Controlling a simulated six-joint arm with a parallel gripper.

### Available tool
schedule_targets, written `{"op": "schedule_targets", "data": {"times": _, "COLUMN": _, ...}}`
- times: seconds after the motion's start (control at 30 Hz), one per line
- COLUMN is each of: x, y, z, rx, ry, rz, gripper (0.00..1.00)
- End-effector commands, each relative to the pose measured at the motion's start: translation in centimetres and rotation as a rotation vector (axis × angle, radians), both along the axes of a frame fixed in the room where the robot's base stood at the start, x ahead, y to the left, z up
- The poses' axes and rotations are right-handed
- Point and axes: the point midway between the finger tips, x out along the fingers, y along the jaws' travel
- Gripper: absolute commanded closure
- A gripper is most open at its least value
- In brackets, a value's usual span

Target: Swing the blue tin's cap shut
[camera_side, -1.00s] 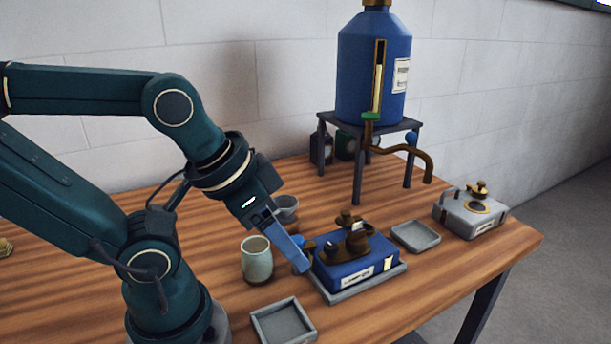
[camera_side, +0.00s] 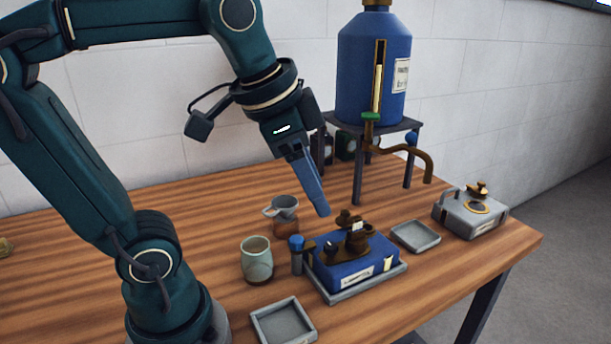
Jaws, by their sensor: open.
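The blue tin (camera_side: 345,272) stands upright on a shallow grey tray (camera_side: 345,296) at the right of the table. Brass fittings sit on its top, with a brass cap (camera_side: 349,218) at the upper rear of them. The cap looks raised beside the opening, but I cannot tell its exact angle. My gripper (camera_side: 322,212) is open and empty, pointing down just above and left of the cap. It looks apart from the tin. The fingers overlap from this side, so the gap between them is hidden.
A blue-topped grey post (camera_side: 297,252) stands close to the tin's left. Empty grey trays lie front (camera_side: 283,321) and right (camera_side: 416,236). A grey tin (camera_side: 470,215) and a big blue tank (camera_side: 373,75) stand beyond.

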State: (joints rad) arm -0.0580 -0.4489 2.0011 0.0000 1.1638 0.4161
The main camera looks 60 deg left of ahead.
Motion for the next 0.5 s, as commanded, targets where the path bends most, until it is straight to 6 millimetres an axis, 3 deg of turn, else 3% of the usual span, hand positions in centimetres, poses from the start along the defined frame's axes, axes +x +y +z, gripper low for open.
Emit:
{"op": "schedule_targets", "data": {"times": 0.1, "x": 3.0, "y": 1.2, "z": 1.1, "rx": 0.037, "ry": 0.057, "rz": -0.053, "gripper": 0.45}}
{"op": "schedule_targets", "data": {"times": 0.27, "x": 6.8, "y": 3.2, "z": 1.2, "rx": 0.068, "ry": 0.132, "rz": -0.113, "gripper": 0.45}}
{"op": "schedule_targets", "data": {"times": 0.5, "x": 11.7, "y": 6.9, "z": -1.3, "rx": 0.074, "ry": 0.25, "rz": -0.162, "gripper": 0.45}}
